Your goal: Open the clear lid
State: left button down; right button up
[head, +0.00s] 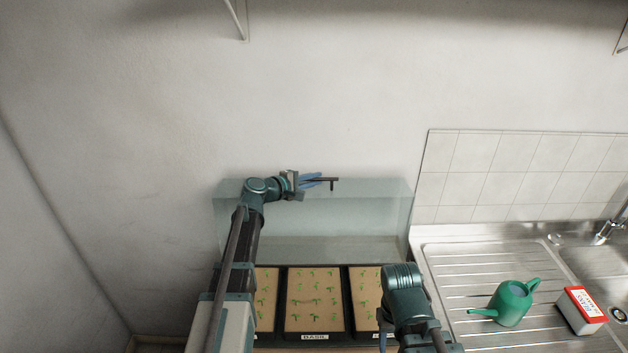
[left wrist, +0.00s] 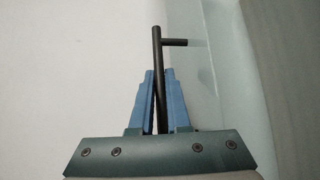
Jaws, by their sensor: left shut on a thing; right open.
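The clear lid (head: 375,215) is a see-through greenish panel. It stands raised behind the seedling trays, close to the back wall. My left gripper (head: 312,180) is at the lid's upper edge, shut on the dark bar handle (head: 333,184). In the left wrist view the handle (left wrist: 157,45) runs up between the blue fingers (left wrist: 158,85), with a short stub to the right, and the pale lid (left wrist: 207,75) is beside it. My right gripper (head: 383,338) is low in front of the right tray, open, mostly hidden by its own arm.
Dark trays of seedlings stand below the lid, the middle one (head: 314,300) labelled BASIL. To the right is a steel sink (head: 455,262) with a green watering can (head: 509,302) and a red-and-white box (head: 582,310). Shelf brackets hang above.

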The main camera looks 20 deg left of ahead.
pick_arm(q)
jog(key=shift+s, duration=0.1)
jog(key=s, duration=0.2)
jog(key=s+d, duration=0.1)
jog(key=s+p, duration=0.1)
jog(key=s, duration=0.1)
jog(key=shift+s+d+r, duration=0.3)
jog(key=shift+r, duration=0.1)
jog(key=c, duration=0.9)
grip_release()
jog(key=shift+p+v, duration=1.7)
jog(key=shift+v, duration=5.2)
